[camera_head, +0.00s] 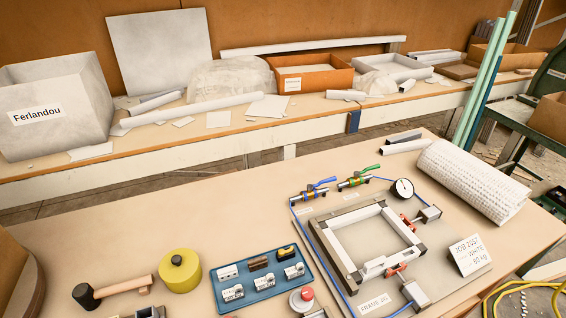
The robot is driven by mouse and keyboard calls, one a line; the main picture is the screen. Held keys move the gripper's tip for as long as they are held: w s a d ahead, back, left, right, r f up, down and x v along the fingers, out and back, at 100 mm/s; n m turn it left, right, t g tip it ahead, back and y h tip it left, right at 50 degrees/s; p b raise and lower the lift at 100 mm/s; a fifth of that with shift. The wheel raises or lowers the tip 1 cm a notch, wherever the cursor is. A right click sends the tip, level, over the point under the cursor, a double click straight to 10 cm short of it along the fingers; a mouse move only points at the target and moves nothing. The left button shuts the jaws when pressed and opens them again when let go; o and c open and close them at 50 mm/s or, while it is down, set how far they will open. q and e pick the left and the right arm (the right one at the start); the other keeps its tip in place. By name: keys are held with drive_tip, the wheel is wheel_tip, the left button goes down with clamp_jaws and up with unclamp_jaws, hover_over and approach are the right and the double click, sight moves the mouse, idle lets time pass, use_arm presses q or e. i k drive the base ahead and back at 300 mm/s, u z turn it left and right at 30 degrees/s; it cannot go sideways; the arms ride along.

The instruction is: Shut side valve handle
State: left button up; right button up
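Two small lever valves sit at the back of the frame jig on the table. The left valve (309,195) has a blue handle (323,184). The right valve (353,182) has a green handle (369,169). Both handles slant up to the right, roughly along their valve bodies. Small labels lie by the valves, too small to read, so I cannot tell which one is the side valve. Blue hose runs from the valves around the jig (333,250). A round pressure gauge (402,188) stands to their right. Neither of my grippers is in view.
A blue tray (236,297) of small parts, a red button (301,298), a yellow round object (180,271) and a mallet (117,289) lie left of the jig. A white roll (474,180) and a job card (468,255) lie right. The table behind the tray is clear.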

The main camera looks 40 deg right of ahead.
sight(367, 170)
drive_tip(key=u, duration=0.95)
drive_tip(key=k, duration=1.2)
drive_tip(key=z, duration=1.7)
drive_tip(key=i, duration=0.15)
drive_tip(key=u, duration=0.15)
